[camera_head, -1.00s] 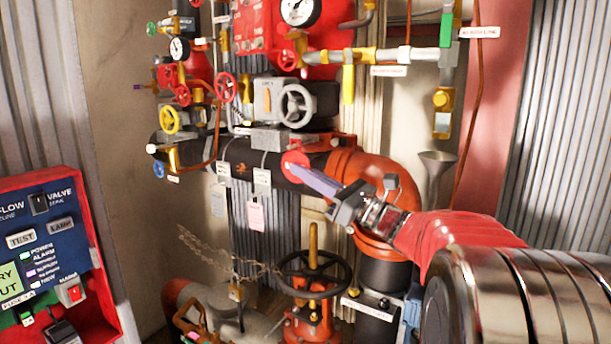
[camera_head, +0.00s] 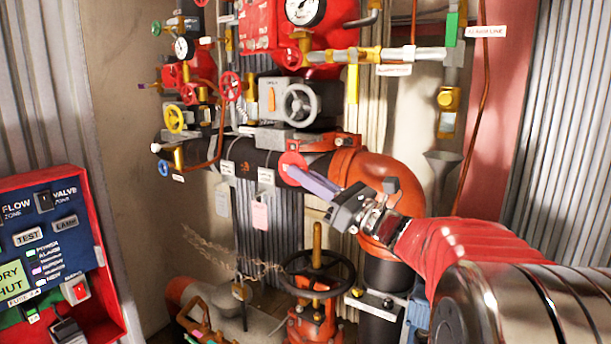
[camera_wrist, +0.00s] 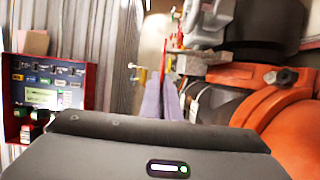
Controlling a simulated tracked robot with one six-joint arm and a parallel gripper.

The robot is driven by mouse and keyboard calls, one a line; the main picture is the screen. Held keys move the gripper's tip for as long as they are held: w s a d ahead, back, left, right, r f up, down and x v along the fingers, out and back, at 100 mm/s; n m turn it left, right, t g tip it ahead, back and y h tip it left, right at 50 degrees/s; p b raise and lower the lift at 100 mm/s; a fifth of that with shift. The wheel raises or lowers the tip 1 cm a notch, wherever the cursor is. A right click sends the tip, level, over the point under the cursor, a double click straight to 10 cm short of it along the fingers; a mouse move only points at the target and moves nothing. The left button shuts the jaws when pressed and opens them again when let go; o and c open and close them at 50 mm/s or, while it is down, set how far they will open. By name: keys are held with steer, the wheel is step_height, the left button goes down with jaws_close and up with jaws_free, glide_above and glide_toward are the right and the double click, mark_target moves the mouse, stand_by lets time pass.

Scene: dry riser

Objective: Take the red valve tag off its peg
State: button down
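The red valve tag (camera_head: 292,165) is a round red disc in front of the dark horizontal pipe in the head view. The tips of my gripper (camera_head: 296,171) are at the tag, and the long purple fingers lie close together. In the wrist view, the fingers of my gripper (camera_wrist: 162,84) stand nearly side by side, with a thin red edge, seemingly the red valve tag (camera_wrist: 163,58), at their tips. My gripper appears shut on the tag. The peg cannot be made out.
A large orange pipe elbow (camera_head: 375,185) is close to the right of my gripper. A grey handwheel (camera_head: 300,105) is above and a black handwheel (camera_head: 318,274) below. White and pink hanging tags (camera_head: 260,214) are to the left. A red control panel (camera_head: 55,255) stands at the far left.

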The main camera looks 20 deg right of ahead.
steer(key=shift+s+a, duration=0.6)
steer(key=shift+a, duration=0.3)
steer(key=shift+s+a, duration=0.6)
steer(key=shift+a, duration=0.3)
